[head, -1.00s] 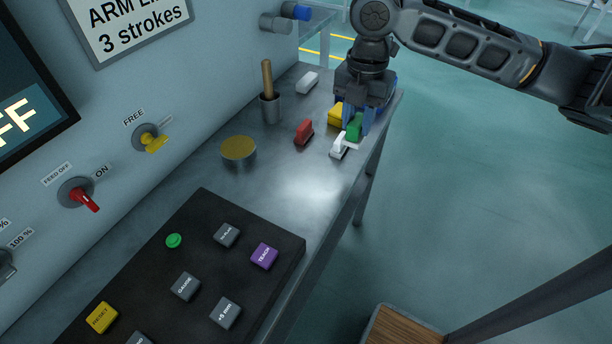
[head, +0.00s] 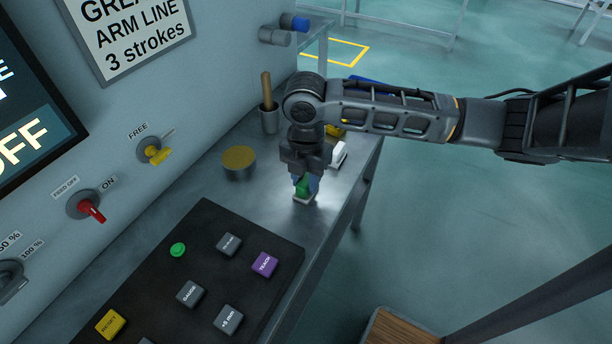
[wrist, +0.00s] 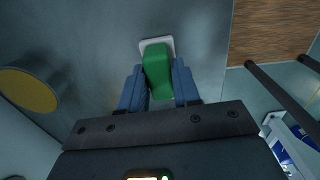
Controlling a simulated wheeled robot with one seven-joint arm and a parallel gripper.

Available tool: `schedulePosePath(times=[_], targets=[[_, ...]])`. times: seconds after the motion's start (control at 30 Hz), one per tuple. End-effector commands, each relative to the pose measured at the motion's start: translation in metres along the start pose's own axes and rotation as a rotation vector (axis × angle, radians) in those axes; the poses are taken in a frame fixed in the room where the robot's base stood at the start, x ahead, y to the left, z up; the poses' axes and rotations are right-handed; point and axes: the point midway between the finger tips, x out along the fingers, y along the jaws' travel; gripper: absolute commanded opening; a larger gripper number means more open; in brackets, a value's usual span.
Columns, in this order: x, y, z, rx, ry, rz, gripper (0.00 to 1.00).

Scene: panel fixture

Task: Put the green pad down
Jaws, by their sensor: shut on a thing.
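The green pad (head: 302,187) has a green grip on a pale white base. My gripper (head: 306,184) is shut on it, with its blue fingers on both sides. In the wrist view the green pad (wrist: 157,70) sits between the two fingers (wrist: 160,88), its white base showing at the far end. It is over the bare steel bench top (head: 320,215), between the round tin and the bench's front edge. I cannot tell whether its base touches the bench.
A round tin with a yellow top (head: 239,160) stands left of my gripper. A white pad (head: 339,152) lies behind it, near the edge. A dark button panel (head: 215,270) is in front. A cup with a wooden handle (head: 268,118) stands at the back. Bare bench surrounds the green pad.

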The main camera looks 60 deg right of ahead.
Motion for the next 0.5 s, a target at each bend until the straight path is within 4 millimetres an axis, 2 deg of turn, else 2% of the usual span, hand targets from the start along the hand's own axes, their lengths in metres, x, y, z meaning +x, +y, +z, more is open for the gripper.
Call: schedulePosePath(times=[0.2, 0.23, 0.47, 0.5], targets=[[0.0029, -0.0002, 0.0002, 0.000, 0.000, 0.000, 0.07], [0.0030, -0.0002, 0.0002, 0.000, 0.000, 0.000, 0.35], [0.0027, -0.0002, 0.0003, 0.000, 0.000, 0.000, 0.57], [0.0026, -0.0002, 0.0003, 0.000, 0.000, 0.000, 0.57]])
